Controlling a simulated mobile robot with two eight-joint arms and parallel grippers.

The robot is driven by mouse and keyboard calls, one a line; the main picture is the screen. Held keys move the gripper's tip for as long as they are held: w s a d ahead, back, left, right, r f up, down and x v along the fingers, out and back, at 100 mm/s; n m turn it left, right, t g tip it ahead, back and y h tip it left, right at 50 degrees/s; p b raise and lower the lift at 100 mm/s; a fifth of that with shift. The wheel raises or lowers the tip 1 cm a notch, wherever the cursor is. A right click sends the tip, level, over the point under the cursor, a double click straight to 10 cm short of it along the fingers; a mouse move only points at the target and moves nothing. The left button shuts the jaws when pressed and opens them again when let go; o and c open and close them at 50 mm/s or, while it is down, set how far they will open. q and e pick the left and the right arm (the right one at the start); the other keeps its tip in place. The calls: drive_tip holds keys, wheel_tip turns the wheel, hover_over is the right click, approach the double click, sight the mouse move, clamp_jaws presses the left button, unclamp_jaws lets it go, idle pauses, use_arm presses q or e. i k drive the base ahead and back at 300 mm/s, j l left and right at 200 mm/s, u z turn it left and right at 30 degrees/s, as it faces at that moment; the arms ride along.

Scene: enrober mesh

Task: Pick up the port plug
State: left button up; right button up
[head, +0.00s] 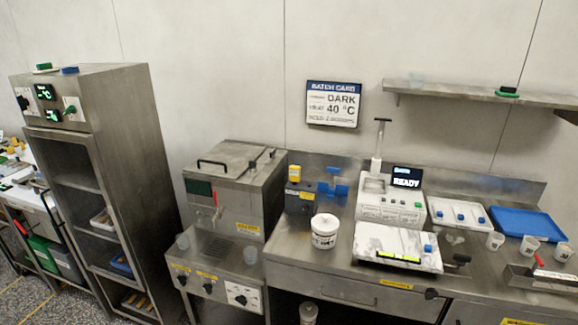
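I cannot tell for certain which thing is the port plug. Small candidates show in the head view: a black and green piece (507,92) on the wall shelf, and a green piece (43,67) and a blue piece (69,70) on top of the tall steel cabinet (130,130). A white machine with a READY display (406,177) stands on the steel counter, with a T-shaped upright tool (380,140) at its back. Neither of my grippers is in view.
The steel counter (290,262) holds a white tub (325,231), a blue stand (334,189), a marble-like slab (398,247), a white tray (460,214), a blue tray (527,224) and several cups. A lidded steel tank (235,180) stands left. The wall shelf (450,94) is mostly clear.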

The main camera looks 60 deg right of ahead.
sight(253, 164)
drive_tip(key=z, duration=1.8)
drive_tip(key=i+l+u, duration=0.15)
drive_tip(key=i, duration=0.15)
